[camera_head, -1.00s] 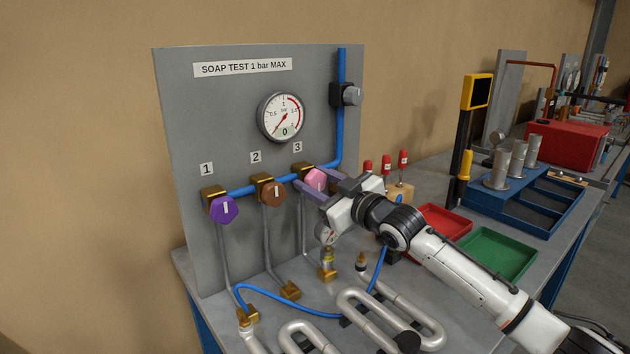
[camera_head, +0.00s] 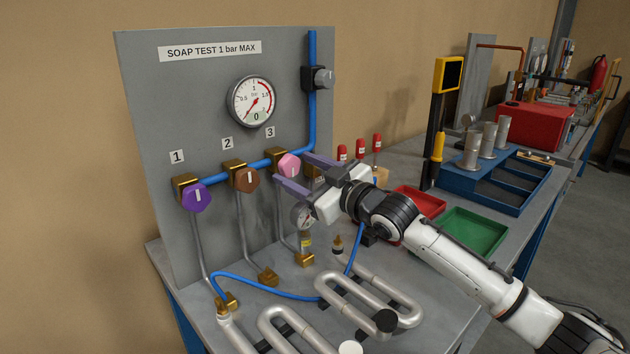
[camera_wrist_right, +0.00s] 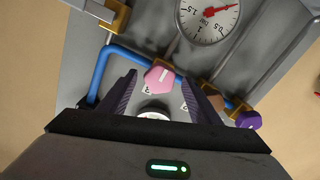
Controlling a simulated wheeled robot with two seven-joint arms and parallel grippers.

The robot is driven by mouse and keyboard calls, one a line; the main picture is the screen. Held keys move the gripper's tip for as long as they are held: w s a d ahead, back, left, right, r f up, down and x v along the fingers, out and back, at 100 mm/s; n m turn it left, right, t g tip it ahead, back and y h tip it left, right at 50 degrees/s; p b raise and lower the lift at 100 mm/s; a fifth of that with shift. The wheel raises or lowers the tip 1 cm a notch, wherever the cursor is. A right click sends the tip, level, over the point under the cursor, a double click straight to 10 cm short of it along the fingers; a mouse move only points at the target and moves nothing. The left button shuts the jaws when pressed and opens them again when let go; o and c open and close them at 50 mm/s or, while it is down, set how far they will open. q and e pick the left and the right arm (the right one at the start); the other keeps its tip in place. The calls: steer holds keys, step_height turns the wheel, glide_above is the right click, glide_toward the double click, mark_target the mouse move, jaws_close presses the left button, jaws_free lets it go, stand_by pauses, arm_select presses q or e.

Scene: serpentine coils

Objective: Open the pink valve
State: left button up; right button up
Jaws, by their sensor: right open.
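The pink valve (camera_head: 289,164) is a knob with a white mark, under the label 3 on the grey panel. It also shows in the right wrist view (camera_wrist_right: 158,78). My right gripper (camera_head: 296,172) is open in front of it, one finger on each side in the picture. In the wrist view (camera_wrist_right: 158,88) the knob lies between the fingertips, and a gap shows on both sides. I cannot tell how deep the knob sits between the fingers. No finger is seen touching it. My left gripper is not in view.
The brown valve (camera_head: 247,180) and purple valve (camera_head: 196,198) sit left of it on the blue pipe (camera_head: 312,100). A pressure gauge (camera_head: 252,101) is above. Silver coils (camera_head: 370,298) and a blue hose (camera_head: 275,289) lie below. Red (camera_head: 418,201) and green (camera_head: 473,233) trays stand right.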

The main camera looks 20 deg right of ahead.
steer(key=v, duration=0.6)
steer(key=shift+s+b, duration=0.35)
steer(key=shift+b, duration=0.1)
steer(key=shift+d, duration=0.1)
